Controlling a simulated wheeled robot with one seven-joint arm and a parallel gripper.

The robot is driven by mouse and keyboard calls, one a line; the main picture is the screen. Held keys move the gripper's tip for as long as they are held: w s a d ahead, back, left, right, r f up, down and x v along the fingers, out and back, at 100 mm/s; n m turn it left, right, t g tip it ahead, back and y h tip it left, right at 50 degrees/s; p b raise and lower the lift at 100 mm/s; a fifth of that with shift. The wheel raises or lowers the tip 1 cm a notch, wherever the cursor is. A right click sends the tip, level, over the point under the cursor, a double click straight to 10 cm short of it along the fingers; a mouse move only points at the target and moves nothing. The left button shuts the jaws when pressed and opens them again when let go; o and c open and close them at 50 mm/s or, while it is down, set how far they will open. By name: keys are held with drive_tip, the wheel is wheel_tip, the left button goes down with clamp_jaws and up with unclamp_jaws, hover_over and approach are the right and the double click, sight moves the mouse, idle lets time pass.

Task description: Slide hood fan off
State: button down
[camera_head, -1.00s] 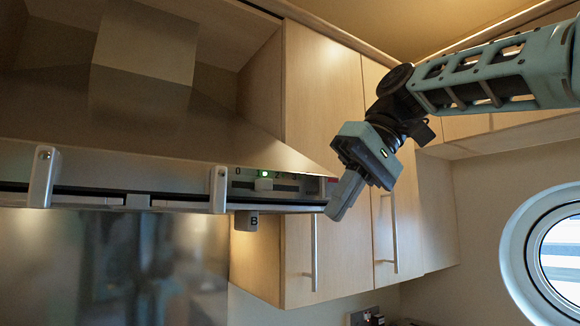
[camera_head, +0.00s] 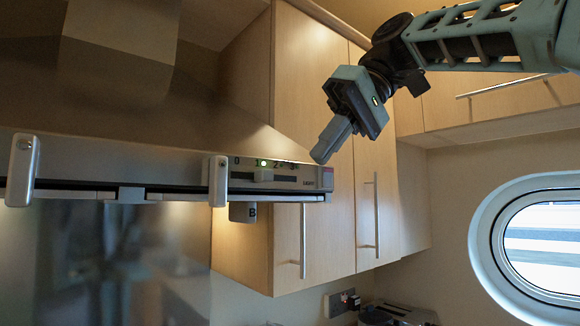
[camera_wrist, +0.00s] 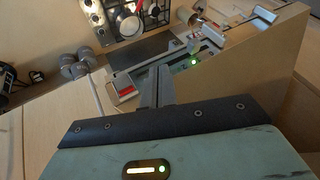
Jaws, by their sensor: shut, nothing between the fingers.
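The range hood (camera_head: 130,165) spans the left of the head view. My gripper (camera_head: 320,156) is shut and empty, pointing down-left by the panel's upper right end, to the right of the slider. I cannot tell whether it touches the hood. In the wrist view the shut fingers (camera_wrist: 156,90) point toward the panel and its green lamp (camera_wrist: 194,62).
Wooden cabinets (camera_head: 315,120) with bar handles stand behind and right. An oval porthole (camera_head: 540,250) is at far right. The wrist view shows a stove (camera_wrist: 140,15) below.

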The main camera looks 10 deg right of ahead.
sight(261, 169)
drive_tip(key=x, duration=0.3)
drive_tip(key=shift+a+f, duration=0.2)
drive_tip(key=shift+f, duration=0.05)
drive_tip(key=s+a, duration=0.1)
drive_tip(key=s+a+p, duration=0.1)
drive_tip(key=shift+a+r, duration=0.1)
drive_tip(key=shift+a, duration=0.25)
drive_tip(key=shift+s+a+p, duration=0.1)
drive_tip(key=shift+a+p, duration=0.2)
drive_tip(key=s+a, duration=0.2)
drive_tip(key=a, duration=0.1)
drive_tip(key=shift+s+a, duration=0.1)
